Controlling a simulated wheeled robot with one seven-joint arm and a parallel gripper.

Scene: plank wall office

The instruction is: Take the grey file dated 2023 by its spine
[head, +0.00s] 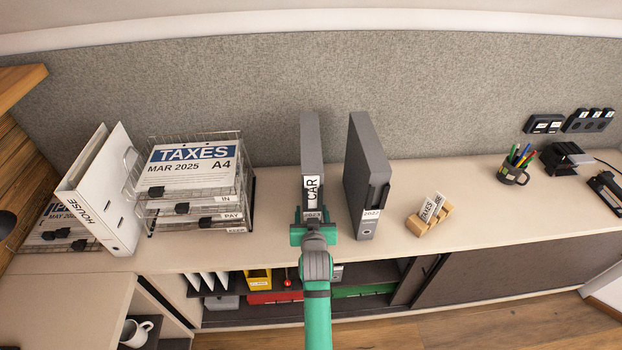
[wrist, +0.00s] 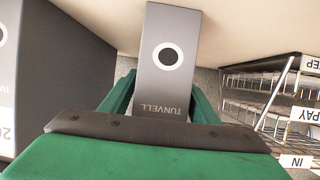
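A grey file (head: 311,150) stands upright on the counter, its spine toward me. Its label reads CAR, with a small date tag below that appears to read 2023, partly hidden by my gripper. My gripper (head: 313,215) is at the lower part of this spine. In the wrist view the spine (wrist: 168,70), with a ring hole and the word TUNVELL, lies between the green fingers of my gripper (wrist: 160,90), one on each side. Whether they press on it does not show. A second grey file (head: 368,165), tagged 2022, stands to the right, apart from the first.
Wire letter trays (head: 245,190) and a white HOUSE binder (head: 100,195) stand to the left. A wooden card holder (head: 430,219) and a pen mug (head: 511,174) stand to the right. A felt panel (head: 400,90) rises behind. The counter is clear between these things.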

